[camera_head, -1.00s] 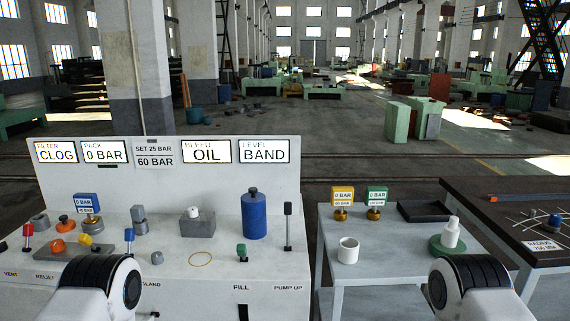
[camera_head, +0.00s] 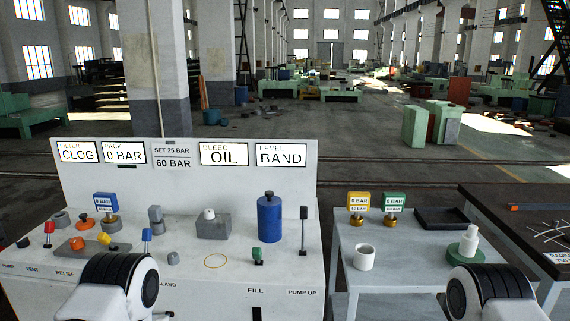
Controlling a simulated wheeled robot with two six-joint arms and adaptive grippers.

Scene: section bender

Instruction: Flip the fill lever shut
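The fill lever is the small green-topped lever (camera_head: 258,254) on the white bench top, above the label FILL (camera_head: 255,291). It stands short on a dark base; I cannot tell from its pose whether it is open or shut. My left arm shows at the lower left and my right arm at the lower right, both as rounded white and black links. Neither gripper shows its fingers in the view. Both arms are apart from the fill lever.
A tall black-topped pump lever (camera_head: 303,230) and a blue cylinder (camera_head: 269,218) stand near the fill lever. A grey block (camera_head: 213,226) is to the left. The side table (camera_head: 395,273) holds a white cup (camera_head: 364,257) and gauges.

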